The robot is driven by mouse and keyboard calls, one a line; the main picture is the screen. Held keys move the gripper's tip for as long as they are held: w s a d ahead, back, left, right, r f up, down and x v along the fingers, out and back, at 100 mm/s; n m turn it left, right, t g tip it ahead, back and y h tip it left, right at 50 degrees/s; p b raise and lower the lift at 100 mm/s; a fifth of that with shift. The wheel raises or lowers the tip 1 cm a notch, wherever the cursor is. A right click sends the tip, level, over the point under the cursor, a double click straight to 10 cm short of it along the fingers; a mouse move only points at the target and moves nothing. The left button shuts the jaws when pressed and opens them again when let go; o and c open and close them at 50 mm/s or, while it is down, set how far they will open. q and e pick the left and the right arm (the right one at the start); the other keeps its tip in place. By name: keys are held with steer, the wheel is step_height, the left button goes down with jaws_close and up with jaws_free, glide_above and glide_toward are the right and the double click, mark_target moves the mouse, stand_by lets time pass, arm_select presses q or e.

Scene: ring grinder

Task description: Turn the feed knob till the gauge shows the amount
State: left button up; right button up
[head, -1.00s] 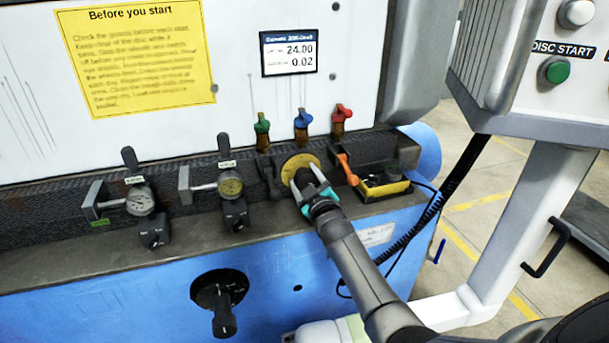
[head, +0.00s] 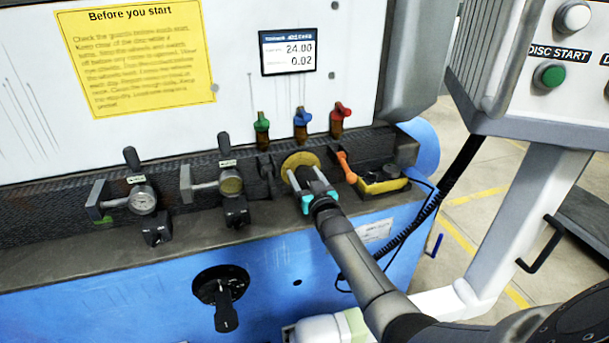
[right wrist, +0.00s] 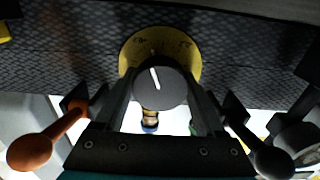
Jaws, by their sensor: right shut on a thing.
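The grey knob (right wrist: 160,88) has a white pointer line and sits in front of a round yellow dial (right wrist: 190,47) with dark marks. In the head view the yellow dial (head: 300,160) shows on the machine's dark ledge, with the knob mostly hidden. My right gripper (head: 308,184) is shut on the knob; its fingers lie on either side of it in the wrist view. The pointer leans slightly left of upright there. The digital gauge (head: 288,52) on the white panel reads 24.00 above 0.02. My left gripper is out of view.
Green (head: 262,124), blue (head: 302,118) and red (head: 339,112) valves stand behind the knob. An orange-handled lever (head: 346,167) and a yellow block (head: 384,182) are close on its right. Two dial indicators (head: 143,199) stand left; a black crank (head: 222,290) is below.

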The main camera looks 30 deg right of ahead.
stand_by(0.4)
steer(key=o, duration=1.3)
steer(key=shift+o, duration=0.2)
steer(key=shift+s+a, duration=0.15)
steer(key=shift+s, duration=0.4)
steer(key=p+v, duration=0.3)
steer(key=v, duration=1.1)
steer(key=shift+p, duration=0.3)
steer(key=shift+s, duration=0.1)
